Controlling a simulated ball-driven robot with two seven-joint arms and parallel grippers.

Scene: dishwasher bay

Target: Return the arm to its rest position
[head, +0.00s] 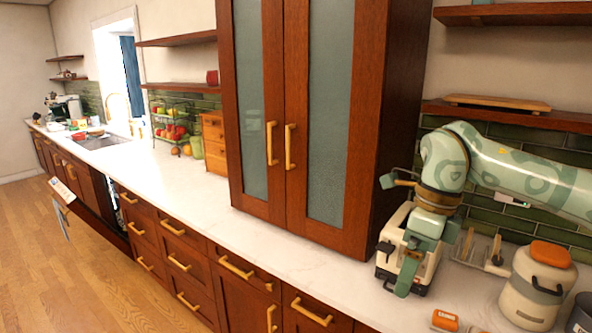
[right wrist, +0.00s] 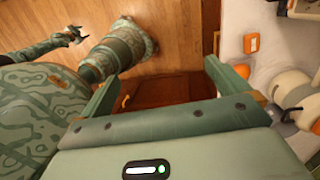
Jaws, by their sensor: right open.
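My right arm comes in from the right in the head view, above the counter. Its right gripper (head: 412,268) hangs low in front of a cream toaster-like appliance (head: 392,240) and partly hides it. In the right wrist view the two fingers of the right gripper (right wrist: 160,85) stand wide apart with nothing between them. What looks like my left gripper (right wrist: 75,35) shows small at the upper left of the right wrist view, over the wooden floor; its jaw state is unclear. The left arm is not in the head view.
A cream canister with an orange lid (head: 540,285) and a small orange box (head: 445,320) stand on the white counter (head: 320,258) near the right gripper. A tall wooden cabinet (head: 385,120) rises left of the arm. A shelf (head: 500,115) hangs behind it.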

